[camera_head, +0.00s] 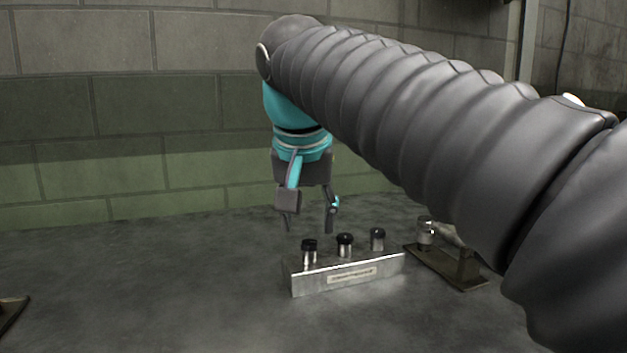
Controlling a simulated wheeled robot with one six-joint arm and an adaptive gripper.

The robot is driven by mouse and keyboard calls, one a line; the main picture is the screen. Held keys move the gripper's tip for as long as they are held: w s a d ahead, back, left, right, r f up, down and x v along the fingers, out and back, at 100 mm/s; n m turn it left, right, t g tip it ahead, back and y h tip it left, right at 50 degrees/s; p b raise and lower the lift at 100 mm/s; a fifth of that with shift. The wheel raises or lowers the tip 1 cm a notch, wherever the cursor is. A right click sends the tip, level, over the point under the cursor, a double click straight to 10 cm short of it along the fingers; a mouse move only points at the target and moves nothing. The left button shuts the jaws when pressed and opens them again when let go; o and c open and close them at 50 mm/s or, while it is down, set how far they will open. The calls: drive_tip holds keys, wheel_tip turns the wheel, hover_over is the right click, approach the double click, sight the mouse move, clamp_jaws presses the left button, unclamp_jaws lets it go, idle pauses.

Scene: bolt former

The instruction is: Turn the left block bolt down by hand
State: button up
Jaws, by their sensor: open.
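A metal block (312,281) with a label plate on its front stands on the grey table. Three black-headed bolts with bright shanks stand upright in its top: the left bolt (309,251), the middle bolt (345,246) and the right bolt (377,240). The left bolt's shank shows below its head. My gripper (308,228) points down above and slightly behind the block, near the left bolt. Its fingers are apart, with nothing seen between them. It appears clear of the bolts, but the exact distance in depth is hard to tell.
To the right of the block lies a dark plate (440,264) with a metal cylinder (426,231) on it, partly hidden by my arm. A dark flat object (10,312) lies at the left edge. The table (150,280) left of the block is clear. A block wall (120,130) stands behind.

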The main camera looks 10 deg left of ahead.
drive_tip(key=v, duration=0.8)
drive_tip(key=shift+s+r, duration=0.15)
drive_tip(key=shift+r, duration=0.1)
